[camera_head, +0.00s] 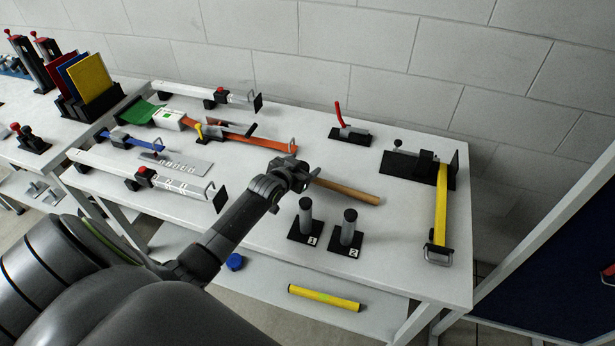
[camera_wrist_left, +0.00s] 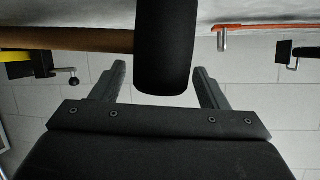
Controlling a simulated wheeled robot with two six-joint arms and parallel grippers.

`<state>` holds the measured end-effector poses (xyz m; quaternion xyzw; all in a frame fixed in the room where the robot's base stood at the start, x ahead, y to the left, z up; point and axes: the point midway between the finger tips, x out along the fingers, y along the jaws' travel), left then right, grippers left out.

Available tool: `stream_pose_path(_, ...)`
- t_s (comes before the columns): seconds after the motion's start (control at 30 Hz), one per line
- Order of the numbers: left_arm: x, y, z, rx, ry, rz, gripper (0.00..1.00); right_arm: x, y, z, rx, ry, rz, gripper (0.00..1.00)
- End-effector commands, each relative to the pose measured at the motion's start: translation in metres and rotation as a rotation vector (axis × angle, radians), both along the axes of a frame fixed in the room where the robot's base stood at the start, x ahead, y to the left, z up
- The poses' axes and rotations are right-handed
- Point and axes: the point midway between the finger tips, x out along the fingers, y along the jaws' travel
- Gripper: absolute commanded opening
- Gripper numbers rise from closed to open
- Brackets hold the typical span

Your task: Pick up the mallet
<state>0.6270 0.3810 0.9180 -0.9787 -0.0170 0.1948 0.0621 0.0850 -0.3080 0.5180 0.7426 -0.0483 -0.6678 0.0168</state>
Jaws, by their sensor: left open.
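The mallet lies on the white table, its wooden handle (camera_head: 346,191) pointing right and slightly toward me in the head view. Its head is mostly hidden there by my left gripper (camera_head: 298,177). In the left wrist view the black mallet head (camera_wrist_left: 166,45) sits in front of the gap between the two fingers of my left gripper (camera_wrist_left: 159,72), and the wooden handle (camera_wrist_left: 65,40) runs off to the left. The fingers are apart, one on each side of the head. I cannot tell whether either touches it. My right gripper does not show.
Two numbered stands with grey pegs (camera_head: 306,217) (camera_head: 349,228) stand just in front of the handle. An orange bar (camera_head: 259,142) ends close behind the gripper. A yellow bar fixture (camera_head: 441,205) stands at right, and a red-handled clamp (camera_head: 347,132) at the back.

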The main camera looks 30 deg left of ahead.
Motion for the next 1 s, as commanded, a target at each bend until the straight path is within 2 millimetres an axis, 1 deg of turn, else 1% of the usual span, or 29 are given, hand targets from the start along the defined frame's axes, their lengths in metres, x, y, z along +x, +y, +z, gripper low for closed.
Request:
stream_pose_path(0.2,0.0003,0.0001,-0.0004,0.0,0.0,0.0,0.68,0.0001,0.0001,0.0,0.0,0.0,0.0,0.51)
stream_pose_path(0.23,0.0002,0.0001,-0.0005,0.0,0.0,0.0,0.65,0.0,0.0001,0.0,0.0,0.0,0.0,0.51)
stream_pose_path(0.67,-0.0001,0.0002,-0.0005,0.0,0.001,0.0,0.09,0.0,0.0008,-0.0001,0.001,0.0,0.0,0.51)
stream_pose_path(0.9,0.0006,0.0001,0.0018,0.001,-0.003,-0.001,0.09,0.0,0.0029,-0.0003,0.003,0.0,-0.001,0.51)
stream_pose_path(1.0,0.0008,0.0004,0.0077,0.002,-0.004,-0.001,0.09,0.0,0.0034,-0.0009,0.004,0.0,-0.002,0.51)
